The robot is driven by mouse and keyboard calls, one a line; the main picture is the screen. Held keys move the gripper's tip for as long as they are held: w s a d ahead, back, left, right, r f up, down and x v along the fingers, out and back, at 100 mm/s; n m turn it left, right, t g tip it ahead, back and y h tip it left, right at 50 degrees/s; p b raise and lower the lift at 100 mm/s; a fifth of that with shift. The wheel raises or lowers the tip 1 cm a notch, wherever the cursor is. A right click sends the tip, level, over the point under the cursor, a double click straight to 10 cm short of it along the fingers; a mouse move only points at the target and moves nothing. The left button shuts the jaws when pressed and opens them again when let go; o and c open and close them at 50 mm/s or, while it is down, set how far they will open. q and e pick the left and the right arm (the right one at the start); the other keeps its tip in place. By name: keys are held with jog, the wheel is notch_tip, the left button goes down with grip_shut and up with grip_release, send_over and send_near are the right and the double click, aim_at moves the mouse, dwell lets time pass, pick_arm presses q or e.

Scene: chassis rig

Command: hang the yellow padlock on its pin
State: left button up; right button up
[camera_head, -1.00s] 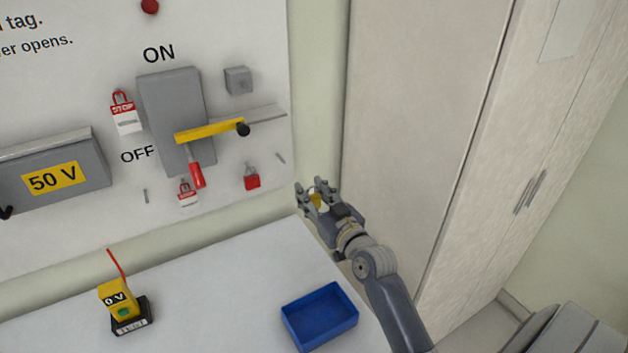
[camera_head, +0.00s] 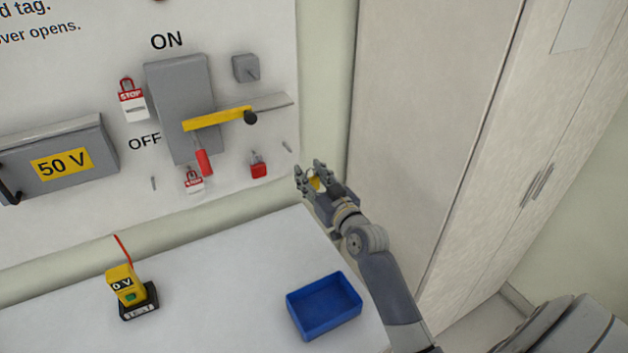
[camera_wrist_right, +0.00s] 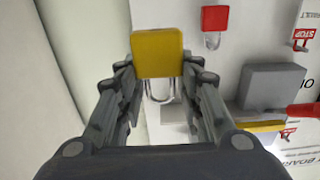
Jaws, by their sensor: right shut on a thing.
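The yellow padlock (camera_wrist_right: 158,53) is held between the fingers of my right gripper (camera_head: 311,173). In the right wrist view its square body faces the camera, and its metal shackle points down in the picture. In the head view only a small yellow part of the padlock (camera_head: 316,184) shows between the fingers. The gripper is in the air at the right edge of the white board, apart from it. A bare pin (camera_head: 287,147) sticks out of the board up and left of the gripper. Another bare pin (camera_head: 153,183) is further left. My left gripper is not in view.
A red padlock (camera_head: 258,169) hangs on the board beside the right pin. The switch lever (camera_head: 220,119) and a grey block (camera_head: 245,68) are above. A blue tray (camera_head: 324,306) and a yellow tester (camera_head: 123,288) stand on the white table. A cabinet (camera_head: 430,120) stands at right.

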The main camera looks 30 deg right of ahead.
aim_at(289, 148)
jog(key=shift+w+d+f+b, duration=0.15)
jog(key=shift+w+b, duration=1.4)
jog(key=shift+w, duration=1.8)
jog(key=shift+w+d+b, duration=0.2)
jog(key=shift+w+b, duration=1.3)
jog(key=shift+w, duration=1.85)
jog(key=shift+s+p, duration=0.3)
jog(key=shift+s+a+r+p, duration=0.15)
jog(key=shift+s+p, duration=0.2)
jog(key=shift+s, duration=0.3)
jog(key=shift+s+d+r+p, duration=0.1)
jog(key=shift+s+p, duration=0.25)
jog(key=shift+s, duration=0.3)
jog(key=shift+s+a+p, duration=0.2)
jog(key=shift+s+p, duration=0.9)
jog(key=shift+s, duration=1.85)
